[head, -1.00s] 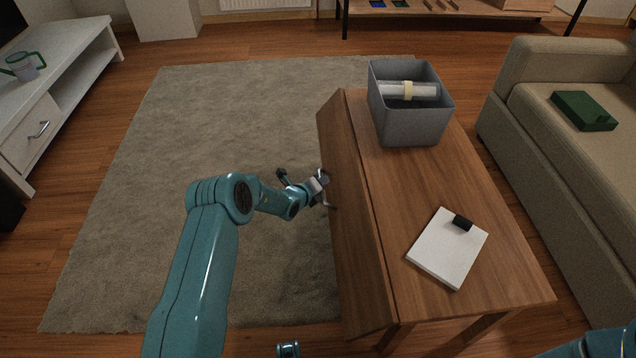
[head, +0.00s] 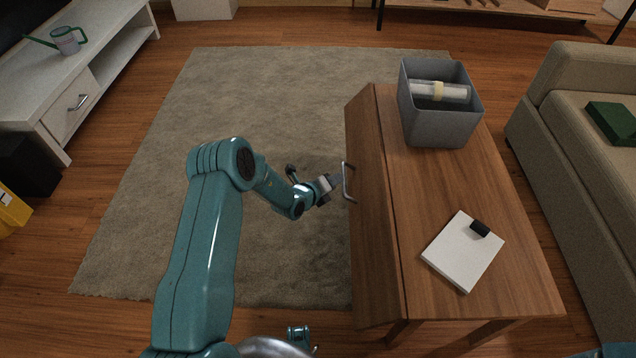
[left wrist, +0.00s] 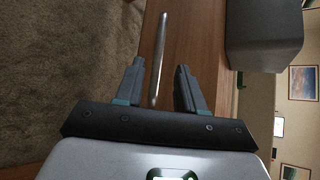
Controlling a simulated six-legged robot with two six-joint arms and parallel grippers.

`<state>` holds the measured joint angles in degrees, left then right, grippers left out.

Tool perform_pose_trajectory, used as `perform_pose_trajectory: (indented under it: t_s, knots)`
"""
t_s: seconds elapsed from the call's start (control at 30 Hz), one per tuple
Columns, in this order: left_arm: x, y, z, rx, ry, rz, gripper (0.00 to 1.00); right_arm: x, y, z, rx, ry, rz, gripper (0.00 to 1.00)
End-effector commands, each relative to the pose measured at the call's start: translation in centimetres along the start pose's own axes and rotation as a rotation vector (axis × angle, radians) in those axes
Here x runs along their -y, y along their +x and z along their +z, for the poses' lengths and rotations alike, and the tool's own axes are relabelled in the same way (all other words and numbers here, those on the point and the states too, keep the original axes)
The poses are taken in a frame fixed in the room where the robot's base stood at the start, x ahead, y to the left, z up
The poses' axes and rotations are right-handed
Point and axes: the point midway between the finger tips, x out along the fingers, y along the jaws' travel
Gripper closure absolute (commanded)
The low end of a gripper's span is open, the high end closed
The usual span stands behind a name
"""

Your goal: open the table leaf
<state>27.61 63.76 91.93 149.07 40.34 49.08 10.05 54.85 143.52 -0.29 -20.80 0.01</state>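The wooden table (head: 455,185) has a leaf (head: 370,215) along its left side, sloping down from the top's edge. A metal bar handle (head: 348,183) stands out from the leaf. My left gripper (head: 332,184) is just left of the handle in the head view, pointing at it. In the left wrist view the gripper's two fingers (left wrist: 158,85) are spread, and the handle (left wrist: 159,55) shows in the gap between them, touching neither. The leaf also shows behind it (left wrist: 195,40). My right gripper is not in view.
A sofa (head: 575,160) is to the right. The rug (head: 250,110) left of the table is clear.

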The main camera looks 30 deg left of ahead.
Motion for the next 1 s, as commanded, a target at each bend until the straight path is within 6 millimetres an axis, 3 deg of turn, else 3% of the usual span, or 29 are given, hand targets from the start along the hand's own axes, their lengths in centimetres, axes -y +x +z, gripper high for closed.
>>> perform_pose_trajectory:
  t_s: [0.03,0.2,0.4,1.0]
  knots:
    - [0.3,-1.7,0.3,-0.001,-0.002,0.003,0.61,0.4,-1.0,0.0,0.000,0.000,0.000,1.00]
    - [0.2,-5.6,0.2,0.001,-0.002,0.002,0.61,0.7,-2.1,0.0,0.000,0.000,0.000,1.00]
    - [0.1,-8.1,0.1,0.002,0.000,-0.001,0.61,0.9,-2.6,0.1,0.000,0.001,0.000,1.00]
    - [0.1,-8.6,0.0,0.002,0.001,-0.002,0.61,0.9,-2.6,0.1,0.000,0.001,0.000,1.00]
